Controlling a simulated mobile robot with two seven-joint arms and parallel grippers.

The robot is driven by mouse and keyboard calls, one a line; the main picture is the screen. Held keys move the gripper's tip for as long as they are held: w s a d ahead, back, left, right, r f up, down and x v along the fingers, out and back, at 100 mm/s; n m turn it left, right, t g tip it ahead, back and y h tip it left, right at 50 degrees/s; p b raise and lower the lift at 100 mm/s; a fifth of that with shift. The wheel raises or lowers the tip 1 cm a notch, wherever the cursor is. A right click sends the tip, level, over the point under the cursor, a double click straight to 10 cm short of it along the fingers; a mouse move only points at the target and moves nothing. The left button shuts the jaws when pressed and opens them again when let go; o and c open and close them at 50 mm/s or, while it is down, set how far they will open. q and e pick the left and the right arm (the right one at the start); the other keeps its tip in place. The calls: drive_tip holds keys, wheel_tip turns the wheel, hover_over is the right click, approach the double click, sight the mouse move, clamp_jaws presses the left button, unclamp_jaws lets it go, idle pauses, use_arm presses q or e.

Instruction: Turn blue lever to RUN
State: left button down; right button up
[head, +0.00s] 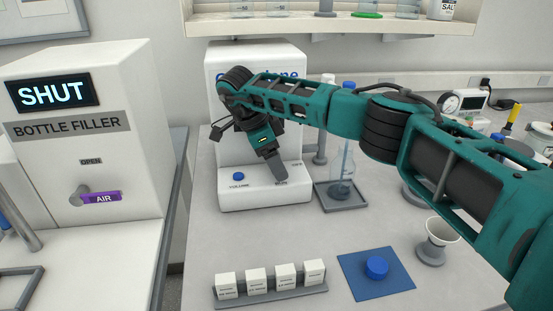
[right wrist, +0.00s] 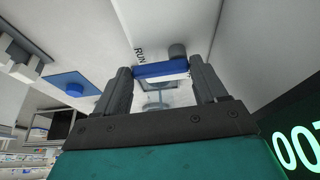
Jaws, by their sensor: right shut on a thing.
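The blue lever (right wrist: 160,69) shows in the right wrist view, crosswise between the two fingers of my right gripper (right wrist: 160,78). The gripper is shut on it. A grey round knob (right wrist: 177,50) stands just behind the lever. The label RUN (right wrist: 140,56) is printed on the white panel beside the lever's left end. In the head view my right gripper (head: 275,172) points down at the front ledge of the white machine (head: 237,199) and hides the lever. My left gripper is not in view.
A white bottle filler (head: 140,130) with a SHUT display and a purple AIR lever (head: 102,198) stands left. A blue button (head: 238,176) is on the ledge. A flask (head: 341,188) stands right of the ledge. White boxes (head: 256,280) and a blue mat (head: 353,275) lie in front.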

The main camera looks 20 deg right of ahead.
drive_tip(key=shift+m, duration=0.3)
drive_tip(key=o, duration=1)
drive_tip(key=shift+o, duration=0.2)
drive_tip(key=v, duration=1.3)
drive_tip(key=shift+w, duration=0.1)
